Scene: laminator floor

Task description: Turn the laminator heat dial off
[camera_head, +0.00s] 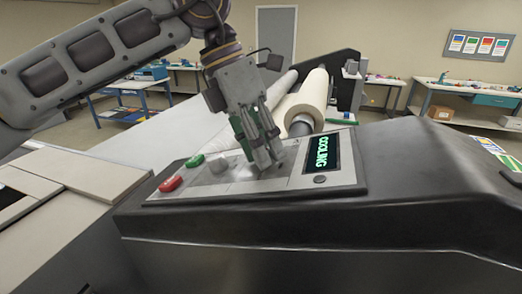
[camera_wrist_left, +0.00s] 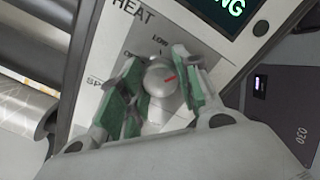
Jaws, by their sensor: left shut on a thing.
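The laminator's control panel (camera_head: 330,178) slopes on top of the black housing. My left gripper (camera_head: 262,158) reaches down onto the panel and hides the heat dial in the head view. In the left wrist view the heat dial (camera_wrist_left: 158,78) is a round silver knob under the word HEAT. My left gripper (camera_wrist_left: 158,95) is shut on the dial, with a green-padded finger on each side. My right gripper is not in view.
The display (camera_head: 320,152) reads COOLING in green. A green button (camera_head: 195,161), a red button (camera_head: 171,183) and a grey knob (camera_head: 218,165) sit left of the gripper. Rollers (camera_head: 305,100) stand behind the panel. Workbenches are farther back.

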